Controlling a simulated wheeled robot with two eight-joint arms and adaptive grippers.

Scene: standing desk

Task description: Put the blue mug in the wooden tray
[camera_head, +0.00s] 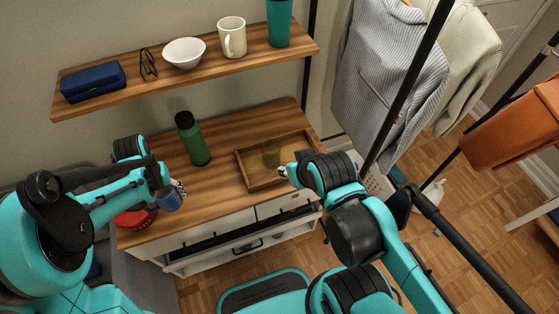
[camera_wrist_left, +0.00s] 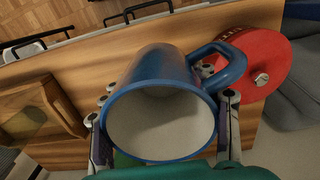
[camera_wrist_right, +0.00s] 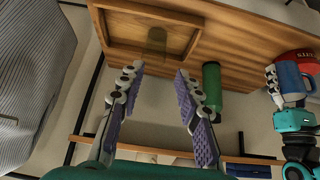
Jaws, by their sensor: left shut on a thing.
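The blue mug (camera_head: 169,201) is in my left gripper (camera_head: 178,187), above the left front part of the desk. In the left wrist view the blue mug (camera_wrist_left: 160,82) lies between the two fingers (camera_wrist_left: 162,115), tilted with its pale inside facing the camera and its handle to the right. The wooden tray (camera_head: 243,171) sits on the right side of the desk, apart from the mug. It also shows in the right wrist view (camera_wrist_right: 145,12). My right gripper (camera_wrist_right: 160,70) is open and empty, near the tray's front right side in the head view (camera_head: 284,171).
A translucent glass (camera_head: 271,155) stands in the tray. A green bottle (camera_head: 192,139) stands left of the tray. A red round lidded thing (camera_head: 137,218) is beside the mug. A shelf (camera_head: 110,95) above holds a blue case, bowl, white mug and teal container.

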